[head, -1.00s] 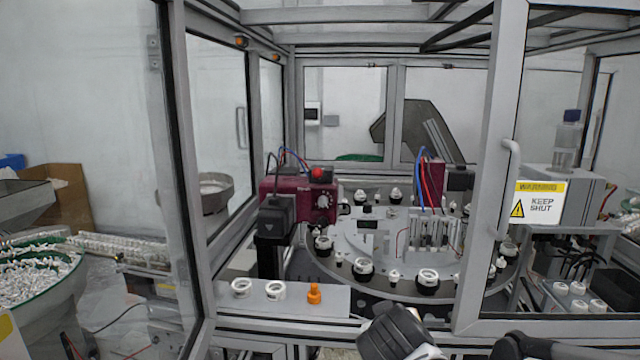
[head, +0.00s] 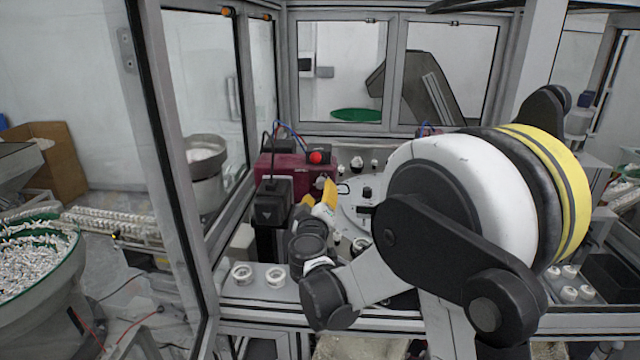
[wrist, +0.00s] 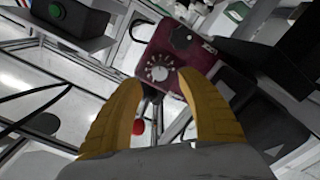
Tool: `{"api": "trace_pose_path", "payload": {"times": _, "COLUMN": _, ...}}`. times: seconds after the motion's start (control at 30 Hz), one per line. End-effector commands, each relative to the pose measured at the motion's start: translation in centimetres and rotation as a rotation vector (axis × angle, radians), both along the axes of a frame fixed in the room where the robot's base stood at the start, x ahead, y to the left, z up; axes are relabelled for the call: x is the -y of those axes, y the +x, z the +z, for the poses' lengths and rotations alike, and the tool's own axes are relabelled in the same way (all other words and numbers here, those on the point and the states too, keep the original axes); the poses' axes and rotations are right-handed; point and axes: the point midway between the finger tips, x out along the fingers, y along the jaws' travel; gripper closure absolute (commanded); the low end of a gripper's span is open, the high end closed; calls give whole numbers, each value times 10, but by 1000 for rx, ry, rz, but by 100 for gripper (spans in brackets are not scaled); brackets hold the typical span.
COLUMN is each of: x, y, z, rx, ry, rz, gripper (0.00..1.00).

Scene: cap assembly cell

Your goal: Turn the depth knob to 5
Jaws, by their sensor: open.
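The maroon control box (head: 283,167) stands at the left of the cell in the head view. The wrist view shows its face (wrist: 189,61), with a pale round knob (wrist: 160,74) ringed by white marks. A black knob or fitting (wrist: 182,38) sits beside it. I cannot read the dial setting or which label names the depth knob. My gripper (wrist: 158,80) has two yellow fingers, spread apart with nothing between them. The pale knob shows between and beyond the fingertips; contact cannot be told. In the head view my gripper (head: 317,193) is at the box's front right.
A red button (head: 317,157) tops the box. A black unit (head: 272,205) stands in front of it. A white ring part (head: 242,274) and another sit on the front ledge. The glass door frame (head: 165,150) is at left; my arm hides much of the turntable.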

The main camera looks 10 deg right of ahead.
Motion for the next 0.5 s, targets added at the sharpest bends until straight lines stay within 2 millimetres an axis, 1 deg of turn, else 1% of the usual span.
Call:
{"api": "trace_pose_path", "payload": {"times": 0.03, "x": 4, "y": 11, "z": 0, "rx": 0, "ry": 0, "rz": -1, "gripper": 54}}
{"api": "trace_pose_path", "payload": {"times": 0.2, "x": 12, "y": 36, "z": 0, "rx": 0, "ry": 0, "rz": -1, "gripper": 54}}
{"api": "trace_pose_path", "payload": {"times": 0.33, "x": 15, "y": 46, "z": 0, "rx": -1, "ry": 0, "rz": -1, "gripper": 54}}
{"api": "trace_pose_path", "payload": {"times": 0.5, "x": 16, "y": 49, "z": 0, "rx": -1, "ry": 0, "rz": -1, "gripper": 54}}
